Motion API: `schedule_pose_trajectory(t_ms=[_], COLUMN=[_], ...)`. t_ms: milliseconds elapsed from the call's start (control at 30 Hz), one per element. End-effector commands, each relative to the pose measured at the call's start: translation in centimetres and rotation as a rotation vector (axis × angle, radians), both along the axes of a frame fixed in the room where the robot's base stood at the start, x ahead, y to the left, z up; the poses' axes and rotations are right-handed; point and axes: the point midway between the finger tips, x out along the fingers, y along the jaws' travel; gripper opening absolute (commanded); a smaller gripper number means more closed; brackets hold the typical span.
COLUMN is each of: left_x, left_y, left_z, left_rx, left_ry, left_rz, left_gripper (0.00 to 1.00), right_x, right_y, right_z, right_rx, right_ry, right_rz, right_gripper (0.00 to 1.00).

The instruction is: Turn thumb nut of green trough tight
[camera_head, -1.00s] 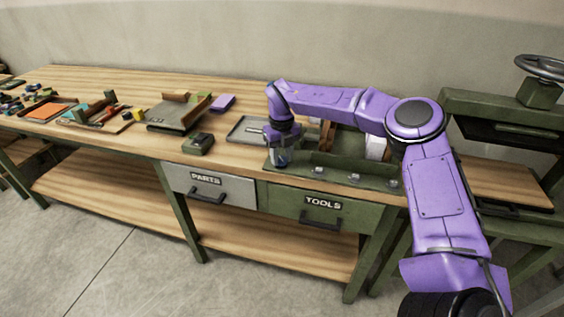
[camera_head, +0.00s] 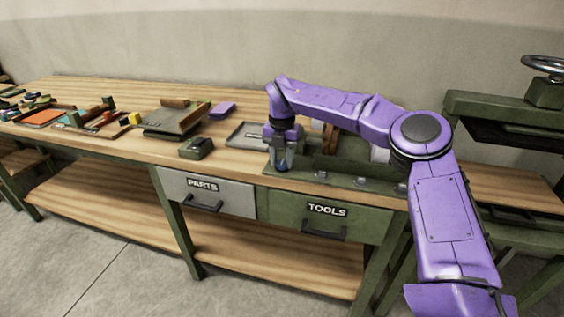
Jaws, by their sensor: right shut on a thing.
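The green trough (camera_head: 341,170) sits on the workbench above the drawer marked TOOLS. Several small metal thumb nuts, such as this one (camera_head: 361,181), stand along its front ledge. My right arm reaches in from the right, and my right gripper (camera_head: 282,166) points down at the trough's left front end. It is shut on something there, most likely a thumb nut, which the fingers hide. My left gripper is out of view.
A grey tray (camera_head: 243,135) lies just left of the trough, with a dark green box (camera_head: 196,148) and a purple block (camera_head: 222,110) farther left. A press with a handwheel (camera_head: 541,66) stands at the right. The bench's front strip is mostly clear.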

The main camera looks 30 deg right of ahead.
Motion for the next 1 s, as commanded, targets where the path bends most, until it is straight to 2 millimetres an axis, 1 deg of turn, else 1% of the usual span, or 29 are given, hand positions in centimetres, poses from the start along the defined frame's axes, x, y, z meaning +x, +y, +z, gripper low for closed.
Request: schedule_pose_trajectory(t_ms=[100,567,600,633,667,900,1000], left_x=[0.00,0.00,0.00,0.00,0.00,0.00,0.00], left_y=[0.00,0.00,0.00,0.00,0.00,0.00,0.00], left_z=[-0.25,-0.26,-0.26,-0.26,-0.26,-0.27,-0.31], left_rx=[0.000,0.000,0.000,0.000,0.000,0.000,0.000], left_ry=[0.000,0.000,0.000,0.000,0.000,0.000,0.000], left_rz=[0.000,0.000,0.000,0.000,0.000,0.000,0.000], left_gripper=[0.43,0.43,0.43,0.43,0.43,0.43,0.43], right_x=[0.10,0.10,0.11,0.10,0.10,0.05,0.07], right_y=[-0.11,-0.13,-0.14,-0.13,-0.13,-0.06,-0.03], right_z=[0.06,0.15,0.15,0.15,0.14,0.08,0.59], right_rx=[-0.003,-0.003,-0.003,-0.003,-0.002,-0.002,-0.002], right_ry=[-0.005,-0.005,-0.005,-0.005,-0.005,-0.003,-0.003], right_rz=[-0.021,-0.031,-0.031,-0.031,-0.031,-0.030,-0.030], right_gripper=[0.09,0.09,0.49,0.59,0.65,0.65,0.65])
